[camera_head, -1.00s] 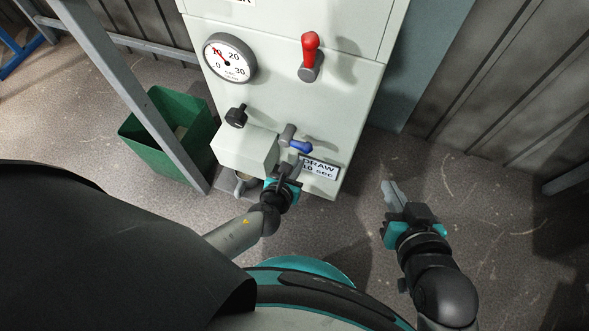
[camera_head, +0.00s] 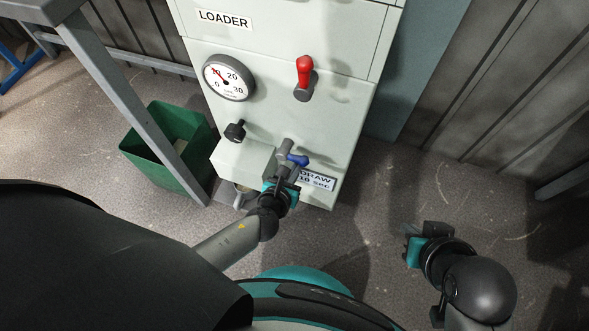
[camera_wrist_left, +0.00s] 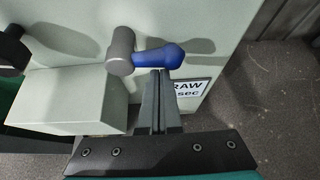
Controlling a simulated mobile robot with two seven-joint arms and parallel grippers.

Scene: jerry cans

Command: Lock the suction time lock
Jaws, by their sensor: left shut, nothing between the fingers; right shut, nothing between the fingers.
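The light grey loader panel carries a round dial (camera_head: 229,78) marked 0 to 30 sec, its red needle near 10. Below it are a black knob (camera_head: 235,131) and a blue-handled lever (camera_head: 298,160) on a grey pivot, its handle pointing right. In the left wrist view the blue handle (camera_wrist_left: 158,57) lies just beyond my left fingertips (camera_wrist_left: 159,73), which are shut and empty. Whether they touch it I cannot tell. In the head view my left gripper (camera_head: 285,179) is just below the lever. My right gripper (camera_head: 408,233) is shut and empty, right of the panel. No part is labelled as a lock.
A red lever (camera_head: 304,72) points up on the upper panel. A box-shaped ledge (camera_head: 240,162) juts out left of the blue lever. A DRAW label (camera_head: 316,180) sits beneath the lever. A green bin (camera_head: 160,150) and a grey frame post (camera_head: 135,105) stand left. Floor at right is clear.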

